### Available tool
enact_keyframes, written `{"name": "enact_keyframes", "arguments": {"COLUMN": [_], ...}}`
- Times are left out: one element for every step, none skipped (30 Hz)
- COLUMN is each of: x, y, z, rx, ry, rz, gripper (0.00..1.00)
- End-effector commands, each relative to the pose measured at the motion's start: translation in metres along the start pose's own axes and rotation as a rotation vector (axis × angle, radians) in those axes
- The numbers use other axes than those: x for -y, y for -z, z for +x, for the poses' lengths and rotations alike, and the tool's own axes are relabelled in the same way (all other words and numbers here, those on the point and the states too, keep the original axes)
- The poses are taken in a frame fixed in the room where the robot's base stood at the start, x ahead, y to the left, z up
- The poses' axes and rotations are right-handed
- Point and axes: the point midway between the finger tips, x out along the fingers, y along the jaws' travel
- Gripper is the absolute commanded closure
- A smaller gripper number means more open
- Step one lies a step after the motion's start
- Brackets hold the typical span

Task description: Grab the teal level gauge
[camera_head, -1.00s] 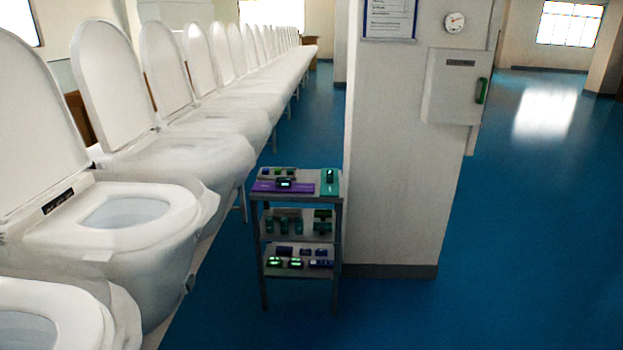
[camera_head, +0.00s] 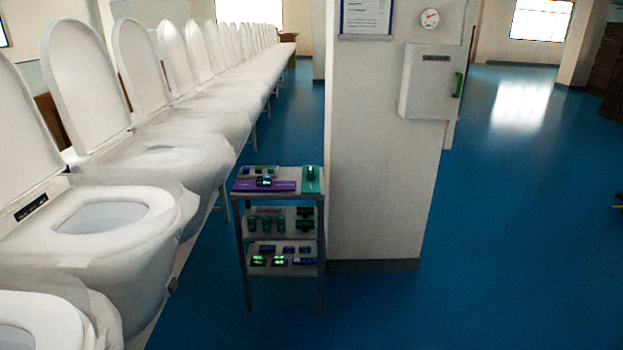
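A three-tier grey shelf cart (camera_head: 240,225) stands on the blue floor in the middle of the view. Smaller teal and green pieces (camera_head: 265,224) are on the middle shelf. My gripper is not in view.
A row of white toilets (camera_head: 110,220) with raised lids runs along the left, close to the cart. A white pillar (camera_head: 377,180) with a wall box (camera_head: 428,82) and a round dial stands right behind the cart. The blue floor (camera_head: 500,250) at the right is open.

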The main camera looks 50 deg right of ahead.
Motion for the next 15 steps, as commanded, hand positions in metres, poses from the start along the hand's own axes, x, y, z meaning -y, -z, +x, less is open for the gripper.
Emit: {"name": "enact_keyframes", "arguments": {"x": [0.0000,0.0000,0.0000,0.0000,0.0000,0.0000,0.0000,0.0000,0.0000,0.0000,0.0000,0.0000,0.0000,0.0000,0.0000], "y": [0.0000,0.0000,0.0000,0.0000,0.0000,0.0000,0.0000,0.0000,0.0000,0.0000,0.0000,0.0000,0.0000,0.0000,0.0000], "z": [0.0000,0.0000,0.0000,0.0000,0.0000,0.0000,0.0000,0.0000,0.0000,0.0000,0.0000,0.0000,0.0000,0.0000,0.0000], "rx": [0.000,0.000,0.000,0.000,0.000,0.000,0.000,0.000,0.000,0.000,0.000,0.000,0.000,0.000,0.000], "ry": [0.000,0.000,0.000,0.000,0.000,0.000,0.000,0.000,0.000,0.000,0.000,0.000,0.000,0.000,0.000], "rz": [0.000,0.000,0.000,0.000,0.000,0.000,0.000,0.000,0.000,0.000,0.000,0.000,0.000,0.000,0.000], "gripper": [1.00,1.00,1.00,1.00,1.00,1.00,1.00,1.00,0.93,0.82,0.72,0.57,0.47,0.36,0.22]}}
